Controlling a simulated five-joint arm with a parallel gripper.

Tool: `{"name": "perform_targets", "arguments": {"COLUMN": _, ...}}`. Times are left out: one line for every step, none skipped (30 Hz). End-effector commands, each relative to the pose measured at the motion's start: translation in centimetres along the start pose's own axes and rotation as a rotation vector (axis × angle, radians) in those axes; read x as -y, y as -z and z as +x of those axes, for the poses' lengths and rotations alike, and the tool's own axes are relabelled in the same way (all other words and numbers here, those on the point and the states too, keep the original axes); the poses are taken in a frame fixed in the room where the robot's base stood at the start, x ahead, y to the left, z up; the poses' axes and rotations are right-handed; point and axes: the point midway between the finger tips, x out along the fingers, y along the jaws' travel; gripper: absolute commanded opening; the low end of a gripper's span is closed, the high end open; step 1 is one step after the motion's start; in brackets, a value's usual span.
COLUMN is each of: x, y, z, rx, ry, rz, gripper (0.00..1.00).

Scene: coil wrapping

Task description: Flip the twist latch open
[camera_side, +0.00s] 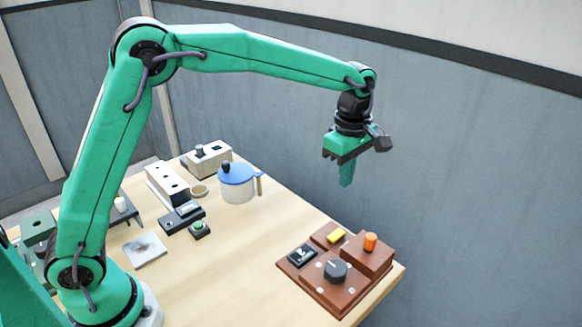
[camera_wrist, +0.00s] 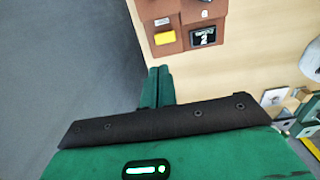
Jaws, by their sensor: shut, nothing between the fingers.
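A brown panel (camera_side: 330,300) sits at the near right corner of the table. It carries a black round knob (camera_side: 335,271), a yellow block (camera_side: 336,236), an orange cylinder (camera_side: 370,242) and a small black plate with white marks (camera_side: 302,254). I cannot tell for sure which of these is the twist latch. The wrist view shows the yellow block (camera_wrist: 165,38) and the black plate (camera_wrist: 203,37) beyond my fingertips; the knob is not clearly seen there. My gripper (camera_side: 346,183) is shut and empty, pointing down well above the panel. Its green fingers lie together in the wrist view (camera_wrist: 158,72).
A white pot with a blue lid (camera_side: 237,182) stands further back. Black devices (camera_side: 182,216), a grey plate (camera_side: 145,250) and beige boxes (camera_side: 207,159) lie to the left. The tabletop (camera_side: 245,265) left of the panel is clear. A grey wall stands behind.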

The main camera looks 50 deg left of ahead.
Motion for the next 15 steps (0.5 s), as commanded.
{"name": "perform_targets", "arguments": {"x": 0.00, "y": -0.01, "z": 0.00, "rx": 0.000, "ry": 0.000, "rz": 0.000, "gripper": 0.00}}
{"name": "perform_targets", "arguments": {"x": 0.00, "y": -0.01, "z": -0.01, "rx": 0.000, "ry": 0.000, "rz": 0.000, "gripper": 0.00}}
{"name": "perform_targets", "arguments": {"x": 0.01, "y": 0.00, "z": -0.01, "rx": 0.000, "ry": 0.000, "rz": 0.000, "gripper": 0.00}}
{"name": "perform_targets", "arguments": {"x": 0.01, "y": 0.00, "z": -0.01, "rx": 0.000, "ry": 0.000, "rz": 0.001, "gripper": 0.00}}
{"name": "perform_targets", "arguments": {"x": 0.01, "y": 0.00, "z": -0.01, "rx": 0.000, "ry": 0.000, "rz": 0.001, "gripper": 0.00}}
{"name": "perform_targets", "arguments": {"x": 0.01, "y": 0.00, "z": -0.02, "rx": 0.000, "ry": 0.000, "rz": 0.001, "gripper": 0.00}}
{"name": "perform_targets", "arguments": {"x": 0.01, "y": 0.01, "z": -0.01, "rx": 0.000, "ry": 0.000, "rz": 0.001, "gripper": 0.00}}
{"name": "perform_targets", "arguments": {"x": 0.02, "y": 0.01, "z": 0.01, "rx": 0.000, "ry": 0.000, "rz": 0.001, "gripper": 0.00}}
{"name": "perform_targets", "arguments": {"x": 0.02, "y": 0.01, "z": 0.05, "rx": 0.000, "ry": 0.000, "rz": 0.001, "gripper": 0.00}}
{"name": "perform_targets", "arguments": {"x": 0.02, "y": 0.02, "z": 0.10, "rx": 0.000, "ry": 0.000, "rz": 0.001, "gripper": 0.00}}
{"name": "perform_targets", "arguments": {"x": 0.03, "y": 0.02, "z": 0.17, "rx": 0.000, "ry": 0.000, "rz": 0.001, "gripper": 0.00}}
{"name": "perform_targets", "arguments": {"x": 0.03, "y": 0.02, "z": 0.31, "rx": 0.000, "ry": 0.001, "rz": 0.001, "gripper": 0.00}}
{"name": "perform_targets", "arguments": {"x": 0.03, "y": 0.02, "z": 0.44, "rx": 0.000, "ry": 0.001, "rz": 0.001, "gripper": 0.00}}
{"name": "perform_targets", "arguments": {"x": 0.03, "y": 0.02, "z": 0.60, "rx": 0.000, "ry": 0.001, "rz": 0.001, "gripper": 0.00}}
{"name": "perform_targets", "arguments": {"x": 0.03, "y": 0.02, "z": 0.84, "rx": 0.000, "ry": 0.001, "rz": 0.001, "gripper": 0.00}}
